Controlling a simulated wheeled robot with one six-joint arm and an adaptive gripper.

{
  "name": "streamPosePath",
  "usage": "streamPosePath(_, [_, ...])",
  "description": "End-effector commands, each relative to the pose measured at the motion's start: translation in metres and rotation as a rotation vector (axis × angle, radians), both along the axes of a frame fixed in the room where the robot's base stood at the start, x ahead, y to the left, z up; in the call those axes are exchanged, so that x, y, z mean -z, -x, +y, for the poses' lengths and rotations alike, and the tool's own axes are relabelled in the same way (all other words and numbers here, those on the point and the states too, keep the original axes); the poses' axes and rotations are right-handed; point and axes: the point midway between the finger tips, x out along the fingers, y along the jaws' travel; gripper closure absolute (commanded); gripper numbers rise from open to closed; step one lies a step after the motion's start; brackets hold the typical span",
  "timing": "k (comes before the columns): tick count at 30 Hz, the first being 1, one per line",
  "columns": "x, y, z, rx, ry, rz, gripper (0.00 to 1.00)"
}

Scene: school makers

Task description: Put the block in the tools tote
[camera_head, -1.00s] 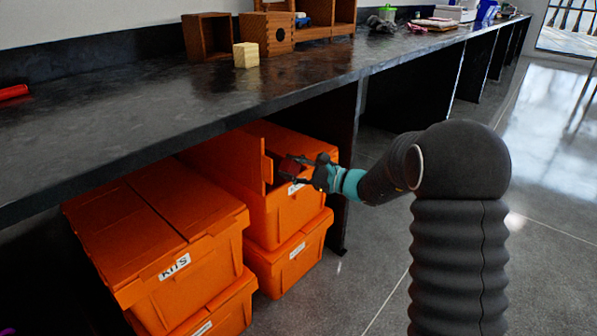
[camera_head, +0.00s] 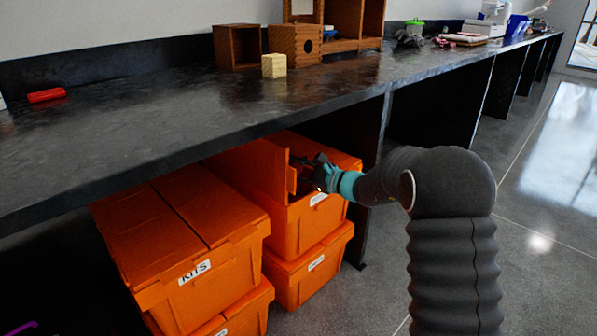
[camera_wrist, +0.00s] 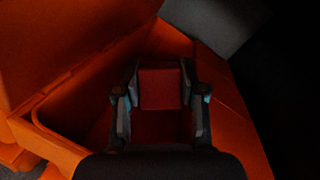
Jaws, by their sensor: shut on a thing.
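My gripper (camera_head: 304,164) is shut on a red block (camera_wrist: 160,88), which sits between the two fingers in the wrist view. The block is hard to make out in the head view. The gripper is at the opening of the upper orange tote (camera_head: 300,232) in the right stack, under the counter. One lid flap (camera_head: 262,170) of this tote stands up on the left. The wrist view shows the tote's inside around and below the block. The tote's label is partly hidden by my arm and cannot be read.
A closed orange tote marked KITS (camera_head: 205,285) stands to the left, with another below it. The black counter (camera_head: 130,150) overhangs the totes. A pale block (camera_head: 274,66) and wooden boxes (camera_head: 297,43) stand on it. A dark panel (camera_head: 368,150) is right of the stack.

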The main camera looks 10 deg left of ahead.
Motion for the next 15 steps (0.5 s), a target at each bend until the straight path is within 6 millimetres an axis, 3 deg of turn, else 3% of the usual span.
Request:
streamPosePath(14, [-0.0005,-0.0033,0.0045,0.001,0.0,0.0,0.88])
streamPosePath(15, [-0.0005,-0.0033,0.0045,0.001,0.0,0.0,0.49])
